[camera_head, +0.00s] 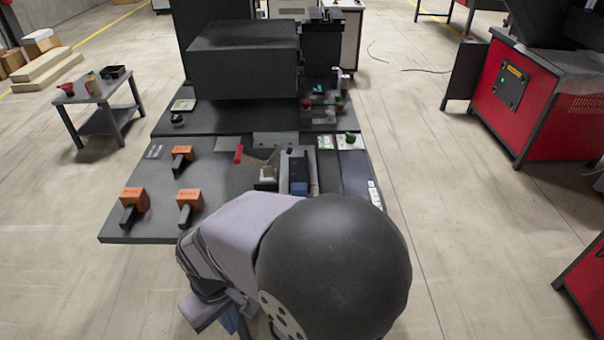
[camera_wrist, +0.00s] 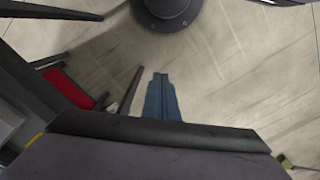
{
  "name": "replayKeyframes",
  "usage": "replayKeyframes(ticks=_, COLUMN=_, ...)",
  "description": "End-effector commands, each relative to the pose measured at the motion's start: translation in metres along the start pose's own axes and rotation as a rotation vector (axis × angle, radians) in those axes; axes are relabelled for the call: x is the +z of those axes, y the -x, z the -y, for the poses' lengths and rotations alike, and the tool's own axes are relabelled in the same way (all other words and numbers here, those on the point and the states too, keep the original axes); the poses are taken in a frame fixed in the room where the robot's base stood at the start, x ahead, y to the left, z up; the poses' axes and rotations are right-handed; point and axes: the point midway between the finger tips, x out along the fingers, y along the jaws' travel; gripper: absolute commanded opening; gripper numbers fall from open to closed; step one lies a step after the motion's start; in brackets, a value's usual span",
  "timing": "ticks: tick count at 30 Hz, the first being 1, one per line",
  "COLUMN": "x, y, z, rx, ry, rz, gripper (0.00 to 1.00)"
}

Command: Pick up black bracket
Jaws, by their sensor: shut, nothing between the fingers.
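My gripper shows in the wrist view as two blue fingers (camera_wrist: 160,76), their tips together with nothing between them. Floor lies beyond the tips. In the head view my arm covers the lower middle, and only a bit of blue shows at the bottom edge. I cannot pick out a black bracket with certainty. Three orange blocks with black parts lie on the left of the dark table: one at the front left (camera_head: 133,196), one to its right (camera_head: 188,197) and one farther back (camera_head: 181,153). My gripper is apart from them.
The dark table (camera_head: 112,228) carries a large black box (camera_head: 243,72) at the back and a red-handled item (camera_head: 239,154) near the middle. A small side table (camera_head: 107,92) stands left, a red machine (camera_head: 540,105) right. Open floor lies around.

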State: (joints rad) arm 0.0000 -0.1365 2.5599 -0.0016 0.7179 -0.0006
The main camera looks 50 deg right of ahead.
Motion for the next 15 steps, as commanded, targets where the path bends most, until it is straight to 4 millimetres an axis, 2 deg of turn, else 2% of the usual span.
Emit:
replayKeyframes(ticks=14, x=0.0001, y=-0.0001, z=0.0000, rx=0.000, ry=0.000, rz=0.000, gripper=0.00)
replayKeyframes(ticks=15, x=0.0001, y=-0.0001, z=0.0000, rx=0.000, ry=0.000, rz=0.000, gripper=0.05)
